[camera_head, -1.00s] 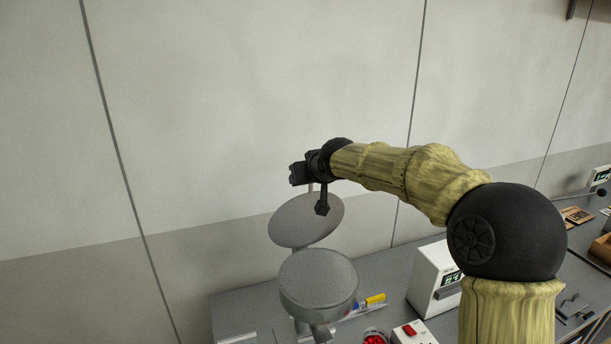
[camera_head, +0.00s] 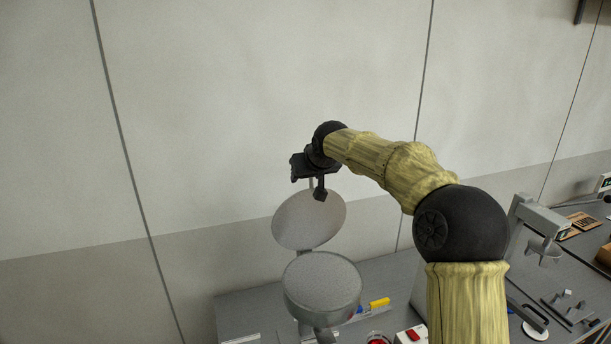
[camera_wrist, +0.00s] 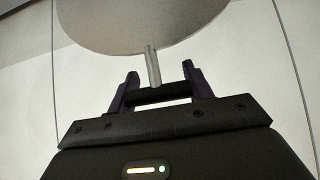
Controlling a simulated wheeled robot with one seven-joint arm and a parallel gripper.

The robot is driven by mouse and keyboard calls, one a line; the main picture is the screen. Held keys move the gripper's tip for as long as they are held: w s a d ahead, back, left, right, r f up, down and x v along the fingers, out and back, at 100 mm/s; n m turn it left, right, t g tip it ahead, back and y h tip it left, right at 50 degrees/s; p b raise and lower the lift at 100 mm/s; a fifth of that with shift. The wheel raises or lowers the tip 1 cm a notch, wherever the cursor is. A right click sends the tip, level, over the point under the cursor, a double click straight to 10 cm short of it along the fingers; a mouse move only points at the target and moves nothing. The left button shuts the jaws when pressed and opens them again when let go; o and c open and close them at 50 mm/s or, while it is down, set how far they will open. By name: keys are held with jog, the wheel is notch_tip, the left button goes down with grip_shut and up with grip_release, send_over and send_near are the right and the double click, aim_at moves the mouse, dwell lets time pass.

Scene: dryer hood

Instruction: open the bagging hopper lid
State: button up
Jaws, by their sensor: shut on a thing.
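The bagging hopper (camera_head: 322,288) is a grey round drum on the bench, its speckled grey top facing up. Its round lid (camera_head: 309,222) stands tilted up steeply behind the drum, clear of the top. In the wrist view the lid (camera_wrist: 140,22) fills the upper middle, with a thin metal stem (camera_wrist: 152,66) running from it to a dark bar handle (camera_wrist: 157,93). My gripper (camera_wrist: 158,90) is shut on this handle, which lies between its two fingers. In the head view my gripper (camera_head: 315,182) is above the lid; the handle there is largely hidden.
The grey bench (camera_head: 380,275) runs along a pale panelled wall. A yellow marker (camera_head: 379,303) lies right of the hopper. A box with a red switch (camera_head: 412,336) is at the front. A grey stand (camera_head: 540,225) is farther right.

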jog(key=shift+f, duration=0.6)
jog(key=o, duration=1.3)
jog(key=shift+c, duration=0.2)
jog(key=shift+o, duration=0.6)
jog(key=shift+w+a, duration=0.15)
jog(key=shift+w, duration=0.2)
jog(key=b+v, duration=0.6)
jog(key=v, duration=1.1)
jog(key=shift+r, duration=0.3)
jog(key=shift+w, duration=0.1)
